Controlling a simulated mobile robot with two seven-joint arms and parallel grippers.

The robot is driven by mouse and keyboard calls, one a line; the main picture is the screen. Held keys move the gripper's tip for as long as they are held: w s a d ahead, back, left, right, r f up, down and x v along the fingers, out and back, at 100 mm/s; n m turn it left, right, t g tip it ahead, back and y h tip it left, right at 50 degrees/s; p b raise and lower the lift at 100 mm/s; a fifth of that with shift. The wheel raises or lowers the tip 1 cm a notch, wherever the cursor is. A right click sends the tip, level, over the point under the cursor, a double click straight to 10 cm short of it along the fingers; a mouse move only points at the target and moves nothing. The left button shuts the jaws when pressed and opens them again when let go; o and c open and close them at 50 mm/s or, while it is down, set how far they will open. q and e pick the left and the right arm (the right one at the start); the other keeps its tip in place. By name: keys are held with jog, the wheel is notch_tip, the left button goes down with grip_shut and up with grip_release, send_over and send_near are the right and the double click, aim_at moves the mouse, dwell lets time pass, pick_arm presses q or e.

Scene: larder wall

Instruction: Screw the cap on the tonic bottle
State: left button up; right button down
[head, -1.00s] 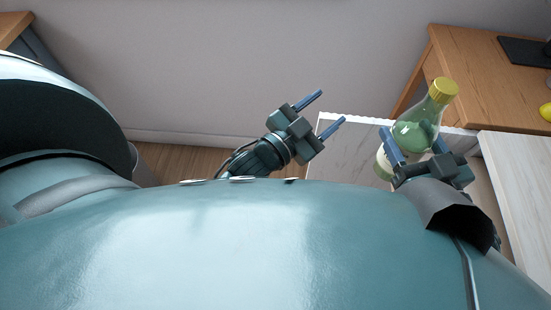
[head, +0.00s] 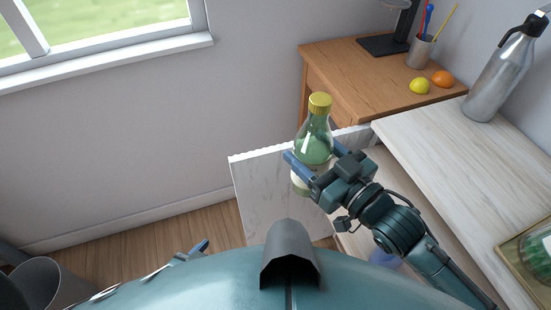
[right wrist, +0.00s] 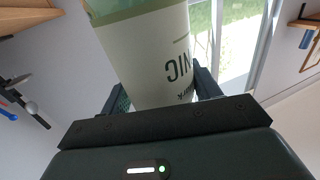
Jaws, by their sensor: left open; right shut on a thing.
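The tonic bottle (head: 315,142) is green glass with a pale label, and it stands nearly upright in the head view. A yellow cap (head: 319,103) sits on its mouth; I cannot tell how tightly. My right gripper (head: 307,170) is shut around the bottle's lower, labelled part. In the right wrist view, the bottle's label (right wrist: 150,60) with dark lettering fills the space between the fingers; the cap is out of that view. My left gripper (head: 198,248) is low in the head view, apart from the bottle, mostly hidden behind my body, with a blue finger showing.
A pale cabinet top (head: 440,140) lies right of the bottle, bearing a steel flask (head: 500,75). A white panel (head: 262,190) stands behind the bottle. A wooden desk (head: 350,75) holds a lemon (head: 419,86), an orange (head: 442,79) and a pen cup (head: 420,52).

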jog(key=shift+r, duration=0.1)
jog(key=w+d+r+m+t+h, duration=0.4)
jog(key=w+d+m+h, duration=0.15)
jog(key=w+d, duration=0.6)
pick_arm(q)
jog(key=shift+s+b, duration=0.25)
jog(key=shift+b, duration=0.2)
pick_arm(e)
jog(key=w+d+r+m+h, duration=0.2)
jog(key=d+h, duration=0.2)
jog(key=d, duration=0.5)
jog(key=w+d+r+m+h, duration=0.1)
jog(key=d+r+m+h, duration=0.1)
jog(key=d+h, duration=0.3)
jog(key=d, duration=0.4)
jog(key=shift+w+d+r+m, duration=0.15)
jog(key=shift+w+d+m, duration=0.1)
jog(key=shift+w+m, duration=0.1)
jog(key=shift+h, duration=0.25)
pick_arm(q)
jog(key=shift+f, duration=0.15)
pick_arm(e)
notch_tip(320, 180, down, 6)
